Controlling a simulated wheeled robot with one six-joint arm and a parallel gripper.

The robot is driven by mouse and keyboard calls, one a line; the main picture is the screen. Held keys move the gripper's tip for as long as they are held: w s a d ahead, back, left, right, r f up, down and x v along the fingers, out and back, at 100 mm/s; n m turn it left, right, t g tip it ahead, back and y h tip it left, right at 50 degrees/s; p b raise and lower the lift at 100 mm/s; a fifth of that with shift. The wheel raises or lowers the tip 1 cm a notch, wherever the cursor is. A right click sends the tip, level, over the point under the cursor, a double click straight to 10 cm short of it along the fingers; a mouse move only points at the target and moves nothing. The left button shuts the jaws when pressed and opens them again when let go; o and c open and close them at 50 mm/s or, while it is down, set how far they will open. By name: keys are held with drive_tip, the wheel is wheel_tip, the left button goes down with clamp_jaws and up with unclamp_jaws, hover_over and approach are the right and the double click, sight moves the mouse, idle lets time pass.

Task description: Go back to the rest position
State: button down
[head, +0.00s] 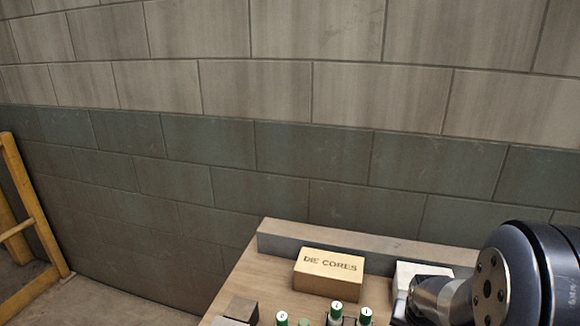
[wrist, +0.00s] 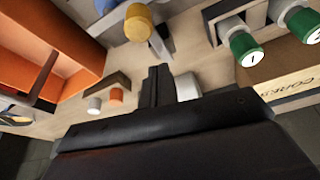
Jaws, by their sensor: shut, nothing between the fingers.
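My gripper (wrist: 160,85) is shut and empty in the wrist view, its dark fingers together above the wooden bench top (wrist: 190,55). In the head view only my dark arm joint shows at the bottom right, and the gripper is out of view. The bench top (head: 262,262) is partly visible at the bottom of the head view. A wooden block marked "DIE CORES" (head: 328,274) stands on it.
Several green parts with white numbered caps (head: 336,312) stand at the bench's front. In the wrist view, an orange bin (wrist: 45,45) is at left and a yellow-capped part (wrist: 138,22) at the top. A yellow rail (head: 35,215) stands at left, before a block wall.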

drive_tip(key=s+r, duration=0.1)
drive_tip(key=s+a+r, duration=0.1)
drive_tip(key=s, duration=0.1)
drive_tip(key=shift+s+a, duration=0.1)
drive_tip(key=shift+s, duration=0.15)
drive_tip(key=d+v, duration=0.1)
drive_tip(key=v, duration=0.5)
drive_tip(key=x, duration=0.4)
drive_tip(key=a+x, duration=0.1)
drive_tip(key=x, duration=0.1)
drive_tip(key=shift+w+d+f, duration=0.1)
drive_tip(key=shift+w+f, duration=0.1)
drive_tip(key=shift+f, duration=0.1)
drive_tip(key=w+f, duration=0.1)
drive_tip(key=w, duration=0.1)
drive_tip(key=w+d+f, duration=0.1)
drive_tip(key=w, duration=0.1)
drive_tip(key=w+d+f, duration=0.1)
drive_tip(key=w, duration=0.1)
drive_tip(key=shift+f, duration=0.2)
drive_tip(key=w+d, duration=0.2)
drive_tip(key=w, duration=0.3)
drive_tip(key=s+r+m, duration=0.2)
drive_tip(key=s+r, duration=0.4)
drive_tip(key=r, duration=0.3)
drive_tip(key=shift+m, duration=0.4)
